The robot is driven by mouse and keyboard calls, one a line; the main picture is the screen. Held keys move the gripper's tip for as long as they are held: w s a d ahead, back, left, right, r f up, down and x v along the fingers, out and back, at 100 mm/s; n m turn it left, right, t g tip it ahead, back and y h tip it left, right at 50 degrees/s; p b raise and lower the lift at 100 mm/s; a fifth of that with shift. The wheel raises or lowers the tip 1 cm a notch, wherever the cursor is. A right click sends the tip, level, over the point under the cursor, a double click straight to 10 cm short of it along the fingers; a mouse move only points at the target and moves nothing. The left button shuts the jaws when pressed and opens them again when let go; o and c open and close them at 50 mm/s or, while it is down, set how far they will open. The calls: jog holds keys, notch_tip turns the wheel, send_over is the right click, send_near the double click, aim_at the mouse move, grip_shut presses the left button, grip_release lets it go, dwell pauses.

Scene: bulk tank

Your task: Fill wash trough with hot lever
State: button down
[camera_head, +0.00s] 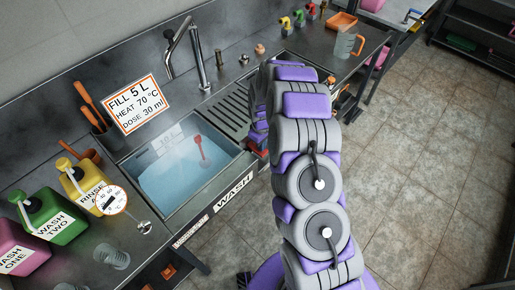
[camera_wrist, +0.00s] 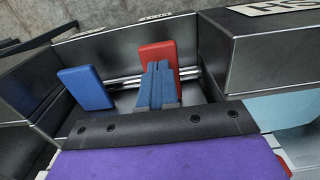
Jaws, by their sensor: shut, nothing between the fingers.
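The wash trough (camera_head: 222,172) is at the left of the head view, marked WASH on its front, with pale blue water (camera_head: 175,175) in it. A red dial-ended tool stands in the water. In the wrist view a red lever paddle (camera_wrist: 158,53) and a blue lever paddle (camera_wrist: 86,88) stand in a metal recess, red right of blue. My gripper (camera_wrist: 158,78) is shut and empty, its fingertips overlapping the lower part of the red paddle. I cannot tell whether they touch it. In the head view my arm hides most of this area.
A sign (camera_head: 135,104) reading FILL 5 L, HEAT 70 °C, DOSE 30 ml stands behind the trough. Green (camera_head: 52,217), yellow (camera_head: 85,187) and pink (camera_head: 18,247) jugs stand at the left. A faucet (camera_head: 195,55) rises behind. A clear pitcher (camera_head: 346,46) stands at the back right.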

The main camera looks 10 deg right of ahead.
jog(key=shift+f, duration=0.8)
jog(key=shift+r, duration=0.1)
dwell(2.2)
notch_tip(320, 180, up, 4)
jog(key=shift+r+p, duration=0.2)
jog(key=shift+p, duration=0.45)
jog(key=shift+r, duration=0.25)
